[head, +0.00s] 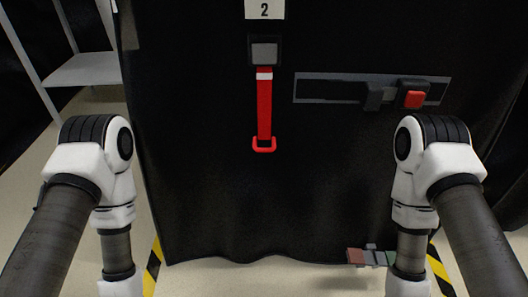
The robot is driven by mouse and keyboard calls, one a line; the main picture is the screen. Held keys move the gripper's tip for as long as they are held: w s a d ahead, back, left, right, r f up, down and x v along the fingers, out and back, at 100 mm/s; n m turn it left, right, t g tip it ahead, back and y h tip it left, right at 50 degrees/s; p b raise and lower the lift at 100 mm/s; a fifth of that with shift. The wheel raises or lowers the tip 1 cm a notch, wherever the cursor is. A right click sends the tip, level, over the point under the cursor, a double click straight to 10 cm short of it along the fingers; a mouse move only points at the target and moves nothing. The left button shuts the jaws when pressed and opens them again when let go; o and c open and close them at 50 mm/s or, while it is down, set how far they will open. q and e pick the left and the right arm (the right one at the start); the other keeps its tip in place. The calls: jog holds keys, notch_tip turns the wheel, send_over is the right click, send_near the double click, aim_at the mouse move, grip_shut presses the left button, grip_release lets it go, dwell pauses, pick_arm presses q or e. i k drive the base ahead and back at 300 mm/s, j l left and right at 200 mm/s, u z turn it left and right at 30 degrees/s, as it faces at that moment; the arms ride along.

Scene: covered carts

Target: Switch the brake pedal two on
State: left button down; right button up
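A black covered cart (215,190) with a white label "2" (264,9) stands in front of me. At its bottom edge, low on the right, is a small pedal (357,257) with a reddish left end, a grey middle and a greenish right part. My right forearm stands close beside its right end in the picture and may hide part of it. I cannot tell which way the pedal is tilted. Both my arms hang down at the left and right of the view. Both grippers are below the picture's edge and out of sight.
A red strap with a loop (264,110) hangs from a grey buckle on the cover. Right of it is a dark rail (330,88) with a black handle and a red button (414,99). A grey shelf (88,68) stands at left. Yellow-black tape (153,266) marks the floor.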

aim_at(356, 256)
jog(key=k+z, duration=0.2)
jog(key=z, duration=0.8)
